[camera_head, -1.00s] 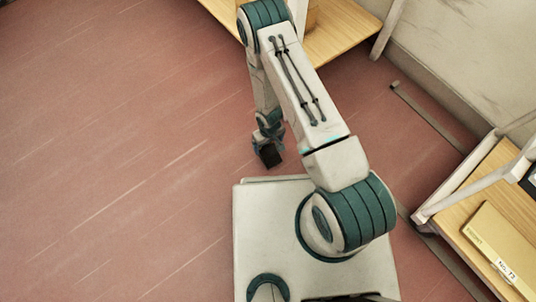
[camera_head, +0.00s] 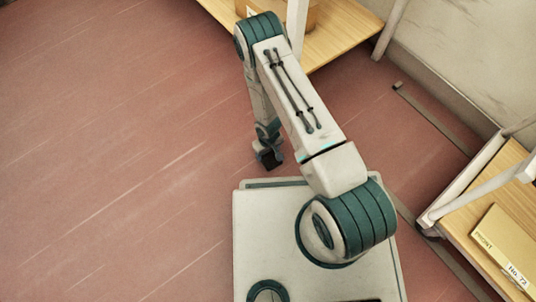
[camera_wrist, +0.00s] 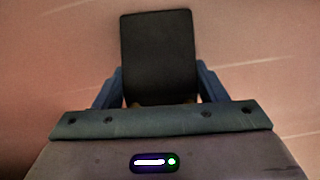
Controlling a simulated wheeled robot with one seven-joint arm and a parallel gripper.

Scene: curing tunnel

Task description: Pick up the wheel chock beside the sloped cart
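A dark, flat-faced block, which I take for the wheel chock (camera_wrist: 158,55), fills the space between the two blue fingers of my gripper (camera_wrist: 160,92) in the wrist view. The fingers touch its left and right sides, so my gripper is shut on it. In the head view my gripper (camera_head: 268,150) hangs down at the end of the arm, with the dark chock (camera_head: 271,160) at its tip, over the red floor. Whether the chock clears the floor is hard to tell. I cannot tell which wood-topped unit is the sloped cart.
A wood-topped unit (camera_head: 345,30) with a round brown container (camera_head: 275,12) stands at the top. Another at the right (camera_head: 463,222) carries a yellowish box (camera_head: 505,248) with a label. A wall (camera_head: 450,60) runs along the upper right. The red floor (camera_head: 110,150) at left is clear.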

